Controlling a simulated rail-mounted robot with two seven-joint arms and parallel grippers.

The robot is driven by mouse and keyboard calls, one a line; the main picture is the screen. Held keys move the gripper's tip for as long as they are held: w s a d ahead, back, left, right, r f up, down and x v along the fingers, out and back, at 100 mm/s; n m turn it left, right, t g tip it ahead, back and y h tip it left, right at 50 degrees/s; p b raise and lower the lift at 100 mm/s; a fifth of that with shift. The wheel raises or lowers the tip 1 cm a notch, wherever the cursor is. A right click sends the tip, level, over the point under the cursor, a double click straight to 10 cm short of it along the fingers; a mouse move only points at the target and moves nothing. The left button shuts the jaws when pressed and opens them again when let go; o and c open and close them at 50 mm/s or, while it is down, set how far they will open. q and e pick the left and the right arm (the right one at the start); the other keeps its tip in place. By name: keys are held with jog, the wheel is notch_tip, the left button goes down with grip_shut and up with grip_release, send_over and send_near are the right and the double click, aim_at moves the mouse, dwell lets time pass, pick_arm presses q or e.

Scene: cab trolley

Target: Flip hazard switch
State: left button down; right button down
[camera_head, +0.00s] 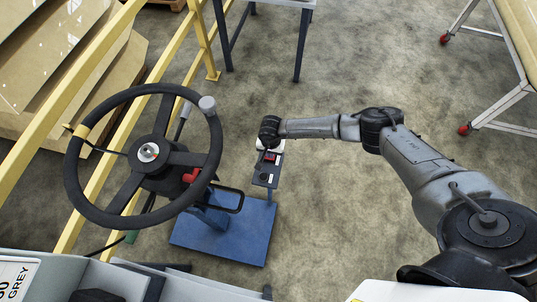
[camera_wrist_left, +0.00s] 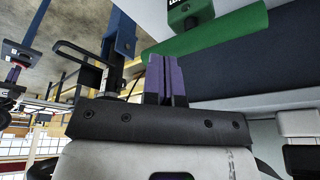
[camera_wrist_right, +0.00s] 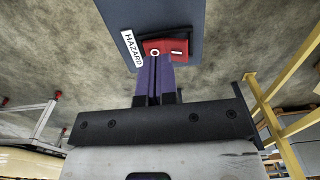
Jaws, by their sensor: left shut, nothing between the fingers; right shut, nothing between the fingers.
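The hazard switch (camera_wrist_right: 165,47) is a red rocker with a white circle at one end and a white bar at the other. It sits on a dark panel (camera_wrist_right: 150,14) beside a white HAZARD label (camera_wrist_right: 131,49). In the head view the switch (camera_head: 270,156) shows small and red on the panel. My right gripper (camera_wrist_right: 155,62) is shut and empty, its purple fingertips at the circle end of the switch. Contact cannot be told for sure. My left gripper (camera_wrist_left: 165,60) is shut and empty in its wrist view; I cannot make it out in the head view.
A black steering wheel (camera_head: 83,203) with a grey knob stands left of the panel. A blue base plate (camera_head: 240,232) lies below. Yellow rails (camera_head: 60,95) run along the left. In the left wrist view a green cylinder (camera_wrist_left: 205,35) is near my fingers.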

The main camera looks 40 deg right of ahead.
jog(key=shift+r+p, duration=1.1)
jog(key=shift+r, duration=0.7)
jog(key=shift+r+p, duration=0.6)
jog(key=shift+r, duration=0.3)
jog(key=shift+d, duration=0.1)
